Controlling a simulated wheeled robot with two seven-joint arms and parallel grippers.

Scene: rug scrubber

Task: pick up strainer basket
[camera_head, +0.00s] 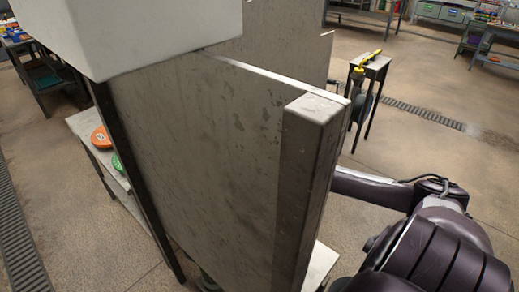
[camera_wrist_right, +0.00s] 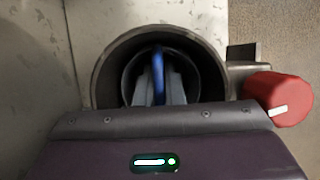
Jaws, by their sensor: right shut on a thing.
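In the right wrist view, my right gripper (camera_wrist_right: 159,88) reaches into a dark round metal housing (camera_wrist_right: 104,68). Its two grey fingers are shut on an upright blue handle (camera_wrist_right: 159,66), which appears to belong to the strainer basket. The basket itself is mostly hidden inside the dark opening and behind my gripper's body; I cannot tell whether it is seated or lifted. In the head view, my right arm passes behind a large grey panel, so the gripper and basket are hidden there. My left gripper is not in view.
A red cylindrical knob (camera_wrist_right: 278,98) sits just right of the housing. In the head view, the tall grey metal panel (camera_head: 200,140) with a thick post (camera_head: 306,190) stands close in front. A small side table (camera_head: 374,68) stands behind it, with open floor to the right.

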